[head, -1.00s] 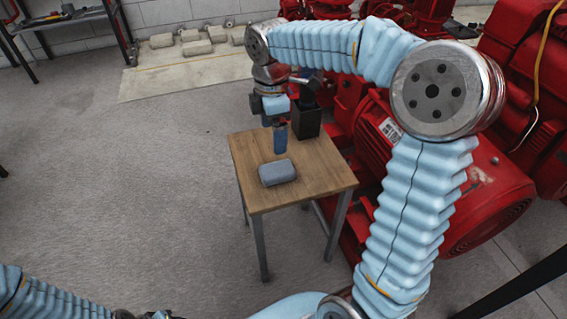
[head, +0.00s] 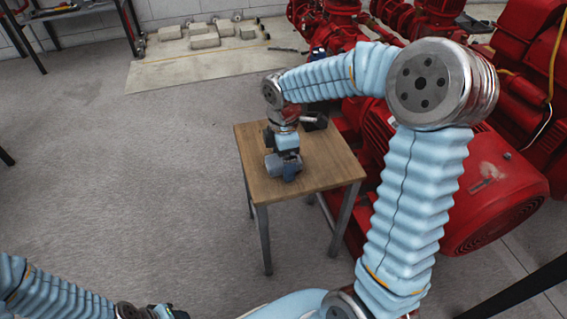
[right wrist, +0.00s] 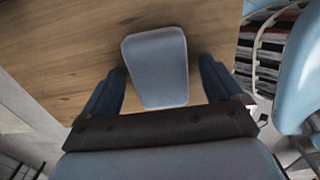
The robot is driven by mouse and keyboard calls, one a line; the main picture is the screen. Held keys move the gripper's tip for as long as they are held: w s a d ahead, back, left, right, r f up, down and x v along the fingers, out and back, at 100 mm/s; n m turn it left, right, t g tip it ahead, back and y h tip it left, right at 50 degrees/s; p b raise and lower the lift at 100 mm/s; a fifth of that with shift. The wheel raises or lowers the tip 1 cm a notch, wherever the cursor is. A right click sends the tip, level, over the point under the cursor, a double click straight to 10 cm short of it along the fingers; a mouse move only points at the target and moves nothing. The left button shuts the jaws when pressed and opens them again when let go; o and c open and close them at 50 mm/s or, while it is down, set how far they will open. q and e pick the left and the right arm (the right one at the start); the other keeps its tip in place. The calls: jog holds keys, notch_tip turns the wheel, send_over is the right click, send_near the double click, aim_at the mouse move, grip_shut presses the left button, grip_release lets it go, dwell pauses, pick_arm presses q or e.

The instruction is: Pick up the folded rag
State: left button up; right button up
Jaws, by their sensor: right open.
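The folded rag (right wrist: 157,65) is grey-blue and lies on the small wooden table (head: 330,172). In the right wrist view it sits between the two dark blue fingers of my right gripper (right wrist: 160,88), with a gap on each side. The gripper is open and low over the table. In the head view my right gripper (head: 284,168) covers most of the rag. My left gripper (head: 163,312) is at the bottom edge of the head view, cut off, and its jaws cannot be made out.
A black holder (head: 314,121) stands at the table's back, partly hidden by my right arm. Red pump machinery (head: 480,185) stands close on the table's right. A pale slab with blocks (head: 205,41) lies behind. The floor left of the table is clear.

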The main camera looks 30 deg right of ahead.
jog(key=shift+c, duration=0.2)
jog(key=c, duration=1)
jog(key=shift+r, duration=0.1)
jog(key=shift+r, duration=0.55)
jog(key=r, duration=0.2)
jog(key=shift+s+d+r+p, duration=0.1)
jog(key=shift+s+r+p, duration=0.1)
jog(key=shift+r+p, duration=0.2)
jog(key=s+r, duration=0.3)
jog(key=s, duration=0.1)
jog(key=s+d+r, duration=0.1)
jog(key=s+r, duration=0.2)
jog(key=s, duration=0.2)
jog(key=s+d+r, duration=0.1)
jog(key=s+r, duration=0.2)
jog(key=s, duration=0.1)
jog(key=shift+s+d+p, duration=0.2)
jog(key=shift+p, duration=0.15)
